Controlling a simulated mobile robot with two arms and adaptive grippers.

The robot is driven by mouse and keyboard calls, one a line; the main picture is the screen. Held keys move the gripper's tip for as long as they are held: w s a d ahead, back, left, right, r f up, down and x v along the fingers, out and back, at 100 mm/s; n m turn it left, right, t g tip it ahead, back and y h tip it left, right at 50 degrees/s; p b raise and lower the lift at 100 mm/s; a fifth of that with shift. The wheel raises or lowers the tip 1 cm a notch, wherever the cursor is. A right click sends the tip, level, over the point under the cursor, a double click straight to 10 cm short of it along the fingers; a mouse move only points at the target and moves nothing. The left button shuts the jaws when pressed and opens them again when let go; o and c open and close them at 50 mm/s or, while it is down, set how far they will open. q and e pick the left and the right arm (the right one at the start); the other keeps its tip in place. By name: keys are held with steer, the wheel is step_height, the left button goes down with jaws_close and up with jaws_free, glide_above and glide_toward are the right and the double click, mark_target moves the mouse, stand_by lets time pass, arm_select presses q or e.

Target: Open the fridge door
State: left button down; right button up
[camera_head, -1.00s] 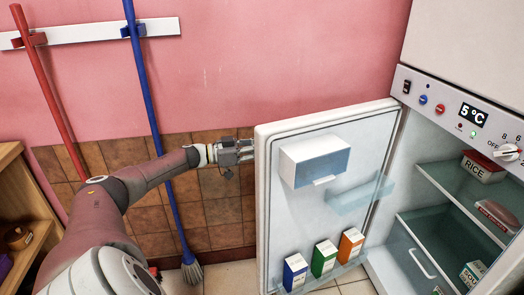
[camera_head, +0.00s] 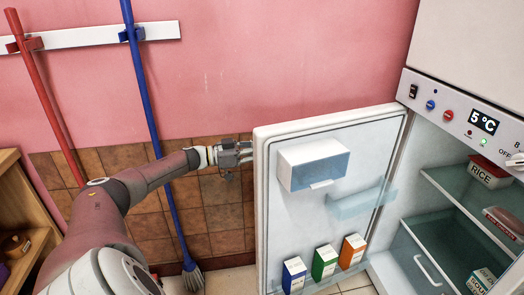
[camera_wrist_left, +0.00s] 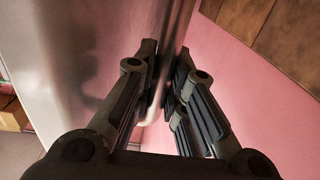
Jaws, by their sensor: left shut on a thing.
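The white fridge door (camera_head: 262,215) stands wide open, swung out to the left of the fridge (camera_head: 400,225) with its inner side showing. My left gripper (camera_head: 243,153) is at the door's outer edge, partly hidden behind it. In the left wrist view my left gripper (camera_wrist_left: 162,95) is shut on a pale handle or edge part of the fridge door (camera_wrist_left: 120,40); which part it is I cannot tell. My right gripper is not in view.
Cartons (camera_head: 325,262) stand in the door's lower rack. A rice box (camera_head: 488,172) and other packages sit on the fridge shelves. A blue mop (camera_head: 150,110) and a red pole (camera_head: 45,100) hang on the wall. A wooden shelf (camera_head: 22,220) is at the left.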

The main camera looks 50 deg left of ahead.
arm_select(q)
steer(key=shift+a, duration=0.1)
steer(key=c, duration=1.5)
jaws_free()
steer(key=shift+s+a, duration=0.1)
steer(key=shift+s, duration=0.1)
steer(key=shift+o, duration=0.2)
steer(key=v, duration=1.2)
